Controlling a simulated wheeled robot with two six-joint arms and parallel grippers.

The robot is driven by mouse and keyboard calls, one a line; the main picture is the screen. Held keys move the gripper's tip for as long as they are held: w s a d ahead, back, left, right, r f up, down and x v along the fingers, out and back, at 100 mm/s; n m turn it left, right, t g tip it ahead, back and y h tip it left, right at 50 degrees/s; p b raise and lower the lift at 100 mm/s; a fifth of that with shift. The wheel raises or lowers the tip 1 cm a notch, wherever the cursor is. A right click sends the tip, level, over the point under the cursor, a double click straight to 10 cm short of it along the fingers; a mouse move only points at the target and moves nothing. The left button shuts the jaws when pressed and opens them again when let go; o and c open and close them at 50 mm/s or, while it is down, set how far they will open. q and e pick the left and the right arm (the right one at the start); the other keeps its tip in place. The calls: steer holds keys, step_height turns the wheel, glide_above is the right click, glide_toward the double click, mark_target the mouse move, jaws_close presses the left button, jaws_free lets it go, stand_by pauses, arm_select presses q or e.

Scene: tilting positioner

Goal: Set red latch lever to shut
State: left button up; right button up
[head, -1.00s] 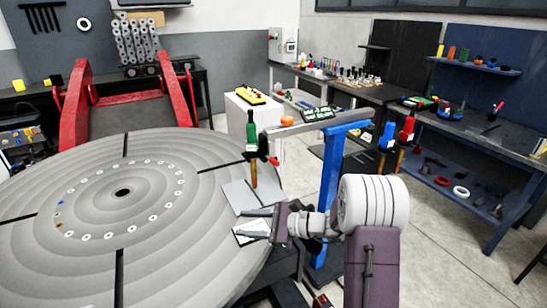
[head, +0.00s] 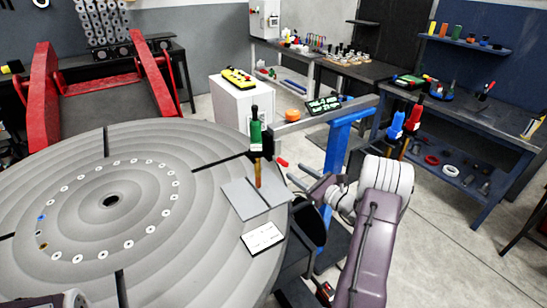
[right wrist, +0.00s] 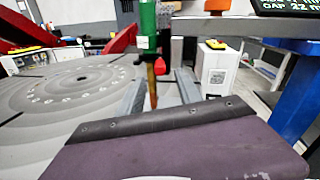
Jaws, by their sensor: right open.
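The red latch lever (head: 281,162) is a short red handle, sticking out to the right from the black clamp (head: 266,142) at the left end of the grey beam (head: 320,119). The clamp is around a green-bodied torch (head: 256,133) with a copper-coloured lower end, upright over the grey plates. My right gripper (head: 294,171) is open and empty, just right of and slightly below the lever, apart from it. In the right wrist view its two fingers (right wrist: 158,92) stand apart, with the torch (right wrist: 147,25) ahead between them. My left gripper is out of the head view.
The large round grey table (head: 150,225) fills the left. A blue post (head: 336,150) carries the beam, with a dark display (head: 323,105) on top. Blue and red torches hang at its right.

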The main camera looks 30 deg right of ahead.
mark_target(288, 165)
steer(key=shift+w+a+r+p, duration=0.1)
steer(key=shift+w+r+p, duration=0.25)
steer(key=shift+r+p, duration=0.15)
steer(key=x, duration=0.2)
steer(key=p+x, duration=0.1)
steer(key=x, duration=0.2)
steer(key=p+x, duration=0.1)
steer(key=x, duration=0.1)
steer(key=shift+w+a+f, duration=0.1)
steer(key=shift+w+f, duration=0.1)
steer(key=shift+f, duration=0.2)
steer(key=shift+w, duration=0.1)
steer(key=shift+r, duration=0.1)
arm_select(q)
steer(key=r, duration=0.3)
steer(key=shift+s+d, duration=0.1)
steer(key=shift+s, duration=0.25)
arm_select(e)
jaws_close()
